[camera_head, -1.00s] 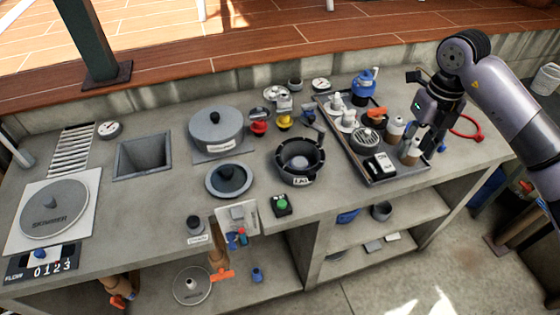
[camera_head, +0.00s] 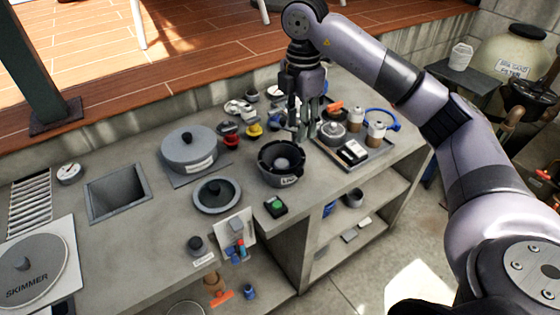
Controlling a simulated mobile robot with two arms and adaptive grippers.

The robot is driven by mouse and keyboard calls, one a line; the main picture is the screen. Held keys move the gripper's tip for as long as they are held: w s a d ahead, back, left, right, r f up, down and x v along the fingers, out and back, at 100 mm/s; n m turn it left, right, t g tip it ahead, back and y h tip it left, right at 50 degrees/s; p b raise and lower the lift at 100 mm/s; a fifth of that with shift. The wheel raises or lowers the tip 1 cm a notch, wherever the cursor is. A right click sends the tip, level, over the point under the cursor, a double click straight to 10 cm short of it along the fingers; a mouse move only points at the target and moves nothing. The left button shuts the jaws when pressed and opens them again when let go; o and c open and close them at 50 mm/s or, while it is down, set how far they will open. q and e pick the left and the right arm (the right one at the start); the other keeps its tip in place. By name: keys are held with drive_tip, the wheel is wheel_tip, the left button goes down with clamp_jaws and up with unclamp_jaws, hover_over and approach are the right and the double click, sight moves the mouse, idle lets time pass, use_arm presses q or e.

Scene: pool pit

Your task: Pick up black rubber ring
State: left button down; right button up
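I cannot make out a loose black rubber ring with certainty. A round black lint pot (camera_head: 284,165) with a raised, notched rim and a grey dome inside stands on the counter. My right gripper (camera_head: 304,135) points down above the counter, near the pot's back right rim and the left end of the tray. Its fingers look apart, with nothing seen held. It hides part of the tray. My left gripper is not in view.
A dark tray (camera_head: 374,157) holds bottles, a grey round part and a black-and-white box. A blue ring (camera_head: 382,120) lies behind it. A large grey lidded pot (camera_head: 190,148), a square basin (camera_head: 118,192) and a green-buttoned box (camera_head: 275,206) also stand on the counter.

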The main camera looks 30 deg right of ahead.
drive_tip(key=p, duration=0.3)
hover_over(298, 169)
wheel_tip(298, 169, down, 9)
wheel_tip(298, 169, down, 6)
drive_tip(key=shift+s+r+p, duration=0.1)
drive_tip(key=shift+r+p, duration=0.1)
drive_tip(key=shift+p, duration=0.95)
drive_tip(key=shift+f, duration=0.15)
clamp_jaws()
